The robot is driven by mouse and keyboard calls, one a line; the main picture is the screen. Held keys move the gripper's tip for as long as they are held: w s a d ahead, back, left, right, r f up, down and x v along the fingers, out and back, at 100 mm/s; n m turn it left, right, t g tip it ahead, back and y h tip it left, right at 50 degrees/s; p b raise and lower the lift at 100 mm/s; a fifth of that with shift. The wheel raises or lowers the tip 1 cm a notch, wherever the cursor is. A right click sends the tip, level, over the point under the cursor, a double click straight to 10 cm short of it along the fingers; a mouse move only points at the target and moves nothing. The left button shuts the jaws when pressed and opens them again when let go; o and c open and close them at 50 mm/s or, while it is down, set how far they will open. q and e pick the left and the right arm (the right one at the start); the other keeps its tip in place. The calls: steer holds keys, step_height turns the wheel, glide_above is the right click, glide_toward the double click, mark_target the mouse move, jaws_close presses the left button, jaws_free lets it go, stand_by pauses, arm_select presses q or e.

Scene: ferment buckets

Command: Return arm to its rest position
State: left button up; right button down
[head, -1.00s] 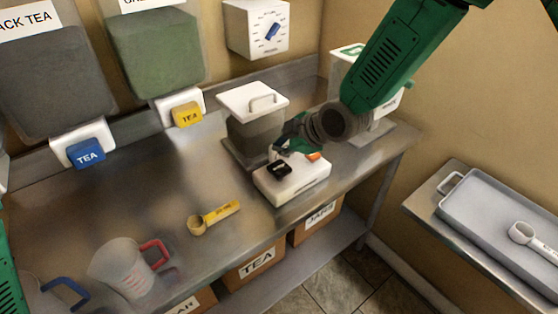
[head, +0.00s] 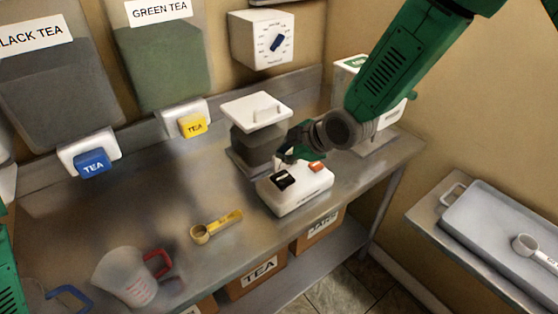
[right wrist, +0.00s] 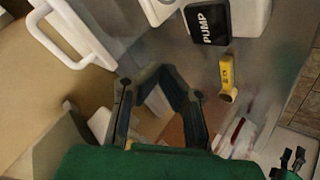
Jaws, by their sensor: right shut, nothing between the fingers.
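My right arm reaches in from the upper right of the head view. Its gripper (head: 284,156) is shut and empty. It hovers just above and behind a white switch box (head: 305,199) with a black button (head: 284,179) and an orange-red button (head: 317,167). In the right wrist view the dark fingers (right wrist: 152,74) are close together with nothing held. The black button, marked PUMP (right wrist: 208,24), lies ahead of them, apart from the fingertips. Of my left arm only a green part shows at the left edge of the head view; its gripper is out of view.
A lidded container (head: 256,112) stands close behind the gripper, and a white machine (head: 350,68) stands behind the right forearm. A yellow scoop (head: 216,227) and a measuring jug (head: 126,277) are on the steel counter (head: 130,200). A grey tray (head: 490,222) is at right.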

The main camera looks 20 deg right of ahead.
steer(key=s+f+m, duration=0.1)
steer(key=s+f, duration=0.1)
steer(key=f, duration=0.1)
steer(key=s+d+f+m+g, duration=0.1)
steer(key=s+f, duration=0.2)
steer(key=s+d+f+m+g+h, duration=0.1)
steer(key=s+f, duration=0.2)
steer(key=shift+s+d+f+m, duration=0.15)
steer(key=shift+s+m, duration=0.1)
steer(key=shift+m, duration=0.15)
steer(key=s+d+f+m+g+h, duration=0.1)
steer(key=s+d+f+m+g, duration=0.2)
steer(key=s, duration=0.7)
steer(key=s+d+f+m+g+h, duration=0.15)
steer(key=s+d+f+m, duration=0.3)
steer(key=s, duration=0.65)
steer(key=s+d+f+m+g+h, duration=0.1)
steer(key=s+d+f+m+g, duration=0.2)
steer(key=s, duration=0.7)
steer(key=w+a+f+t+b, duration=0.1)
steer(key=w+f+t+b, duration=0.1)
steer(key=f+b, duration=1.2)
steer(key=shift+w+a+f, duration=0.25)
steer(key=shift+w+f, duration=0.3)
steer(key=shift+f, duration=0.1)
